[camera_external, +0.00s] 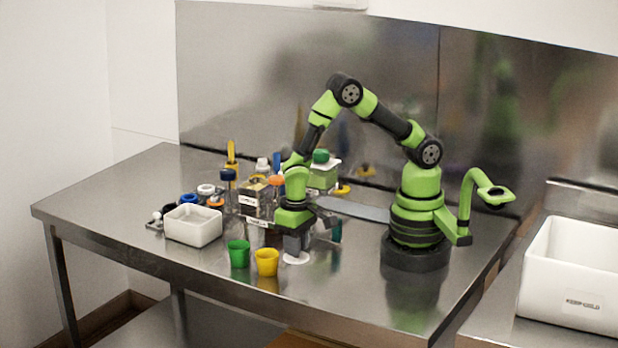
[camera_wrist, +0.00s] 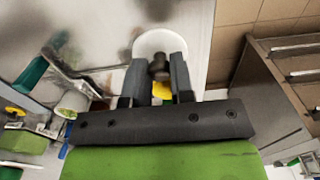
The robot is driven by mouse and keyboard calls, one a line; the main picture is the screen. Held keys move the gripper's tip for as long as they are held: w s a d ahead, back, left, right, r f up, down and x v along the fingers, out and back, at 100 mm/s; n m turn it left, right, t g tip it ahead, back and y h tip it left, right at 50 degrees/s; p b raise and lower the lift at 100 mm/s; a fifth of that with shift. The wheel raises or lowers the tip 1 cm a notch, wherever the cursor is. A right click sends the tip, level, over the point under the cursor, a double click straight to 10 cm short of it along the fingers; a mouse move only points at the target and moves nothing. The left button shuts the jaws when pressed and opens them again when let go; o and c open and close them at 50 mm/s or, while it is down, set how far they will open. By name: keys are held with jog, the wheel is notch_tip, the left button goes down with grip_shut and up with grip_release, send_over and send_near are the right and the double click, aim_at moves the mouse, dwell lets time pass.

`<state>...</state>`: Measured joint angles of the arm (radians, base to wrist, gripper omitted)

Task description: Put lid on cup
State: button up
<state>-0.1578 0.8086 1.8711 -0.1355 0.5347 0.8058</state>
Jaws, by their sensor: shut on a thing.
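A round white lid (camera_external: 297,258) is under my gripper (camera_external: 297,246), just right of the yellow cup (camera_external: 266,262). In the wrist view the white lid (camera_wrist: 160,42) has a dark knob (camera_wrist: 159,68), and my gripper (camera_wrist: 160,72) is shut on that knob. I cannot tell whether the lid touches the table or hangs just above it. The yellow cup stands upright and open near the table's front edge. A green cup (camera_external: 238,253) stands upright and open to its left. A small yellow patch (camera_wrist: 162,90) shows between my fingers; I cannot tell what it is.
A white tub (camera_external: 193,226) stands left of the cups. Several bottles and jars, one with a blue cap (camera_external: 228,175), crowd the table behind. A white bin (camera_external: 570,275) is at the far right. The steel table (camera_external: 110,200) is clear at its left end.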

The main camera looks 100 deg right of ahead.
notch_tip(320, 180, up, 19)
jog(key=s+d, duration=0.4)
jog(key=d, duration=0.7)
jog(key=s+d, duration=0.3)
jog(key=d, duration=0.8)
jog(key=shift+f, duration=9.05)
jog(key=shift+s+f, duration=0.1)
jog(key=shift+f, duration=0.05)
jog(key=o, duration=1.4)
jog(key=shift+o, duration=0.2)
